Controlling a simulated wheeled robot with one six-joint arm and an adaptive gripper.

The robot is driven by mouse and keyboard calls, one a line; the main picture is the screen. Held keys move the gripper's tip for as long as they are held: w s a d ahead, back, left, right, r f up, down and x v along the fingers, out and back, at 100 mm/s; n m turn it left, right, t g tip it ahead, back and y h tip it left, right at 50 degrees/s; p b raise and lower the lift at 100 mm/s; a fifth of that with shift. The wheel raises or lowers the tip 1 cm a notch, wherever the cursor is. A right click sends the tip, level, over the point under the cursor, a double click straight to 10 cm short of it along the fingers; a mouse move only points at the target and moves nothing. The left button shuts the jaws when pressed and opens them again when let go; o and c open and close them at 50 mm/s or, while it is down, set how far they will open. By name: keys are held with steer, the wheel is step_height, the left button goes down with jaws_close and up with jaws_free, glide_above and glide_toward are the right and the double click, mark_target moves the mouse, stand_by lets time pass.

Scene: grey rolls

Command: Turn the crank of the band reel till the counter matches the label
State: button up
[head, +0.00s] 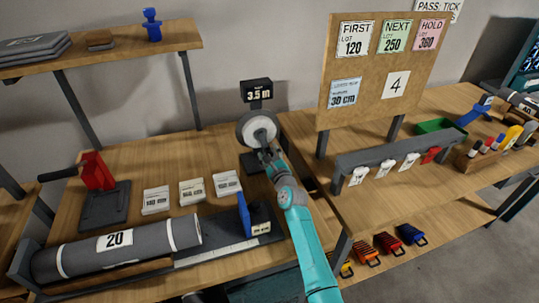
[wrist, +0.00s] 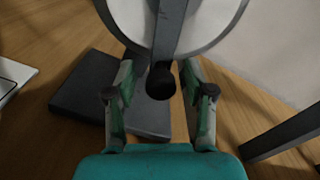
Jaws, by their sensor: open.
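The band reel (head: 258,128) is a white and grey disc on a stand at the back of the left table. Its black counter (head: 256,91) above reads 3.5 m. In the wrist view the white reel disc (wrist: 222,22) fills the top, with a grey crank bar (wrist: 170,28) across it. The dark crank knob (wrist: 160,83) is at the bar's lower end. My gripper (wrist: 158,75) is open, with one finger on each side of the knob and visible gaps. In the head view my gripper (head: 266,154) is at the reel's lower front, hiding the crank.
A grey roll (head: 75,262) labelled 20 lies at the front left. Several white label blocks (head: 192,191) and a blue upright piece (head: 244,214) stand left of my arm. A notice board (head: 380,65) with cards rises at right.

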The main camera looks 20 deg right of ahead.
steer(key=shift+s, duration=0.1)
steer(key=s, duration=1.1)
steer(key=shift+s, duration=0.4)
